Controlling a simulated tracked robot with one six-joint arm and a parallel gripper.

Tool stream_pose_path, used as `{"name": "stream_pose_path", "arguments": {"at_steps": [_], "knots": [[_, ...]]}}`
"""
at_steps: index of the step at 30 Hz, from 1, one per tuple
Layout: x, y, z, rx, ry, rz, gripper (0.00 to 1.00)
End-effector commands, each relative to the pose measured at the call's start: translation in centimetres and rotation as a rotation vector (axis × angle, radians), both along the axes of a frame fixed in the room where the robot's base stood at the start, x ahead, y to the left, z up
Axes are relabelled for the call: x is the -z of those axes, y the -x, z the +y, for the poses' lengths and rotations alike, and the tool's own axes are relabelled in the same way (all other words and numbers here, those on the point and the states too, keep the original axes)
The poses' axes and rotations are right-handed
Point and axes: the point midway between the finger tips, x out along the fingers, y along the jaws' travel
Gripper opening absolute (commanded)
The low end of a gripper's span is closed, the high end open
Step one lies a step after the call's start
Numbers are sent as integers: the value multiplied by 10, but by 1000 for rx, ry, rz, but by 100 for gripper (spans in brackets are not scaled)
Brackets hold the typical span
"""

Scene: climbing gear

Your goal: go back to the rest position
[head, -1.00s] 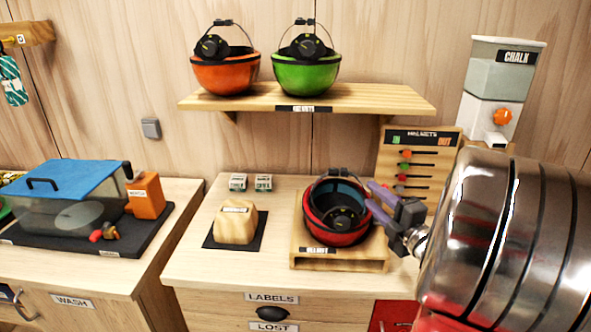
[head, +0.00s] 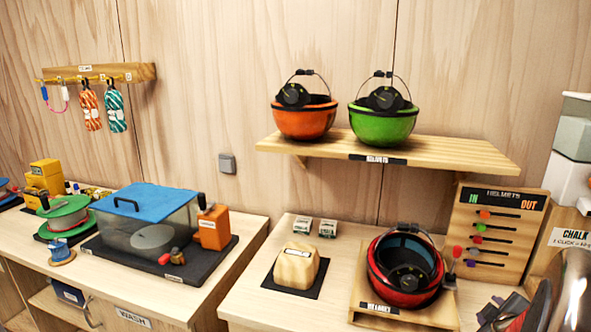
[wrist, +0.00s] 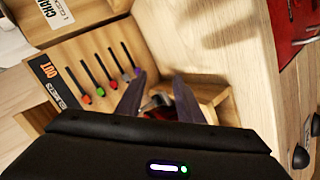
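My gripper (head: 503,312) is at the bottom right of the head view, in front of and to the right of the red helmet (head: 378,290). In the wrist view its two purple fingers (wrist: 159,80) stand apart with a gap between them. I see nothing held at the tips; a small dark and grey part shows farther back between the fingers. The red helmet sits upside down on a wooden stand (head: 365,305), apart from my gripper. Much of my arm lies outside the head view.
A chalk dispenser (head: 575,130) is at the right edge. A shelf (head: 450,155) holds an orange helmet (head: 305,122) and a green helmet (head: 383,125).

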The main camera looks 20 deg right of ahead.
Motion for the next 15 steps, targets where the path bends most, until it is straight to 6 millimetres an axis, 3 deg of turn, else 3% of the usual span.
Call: {"name": "stream_pose_path", "arguments": {"at_steps": [8, 15], "knots": [[8, 19, 37, 242, -224, 30, 34], [9, 28, 100, 408, -424, 50, 34]]}}
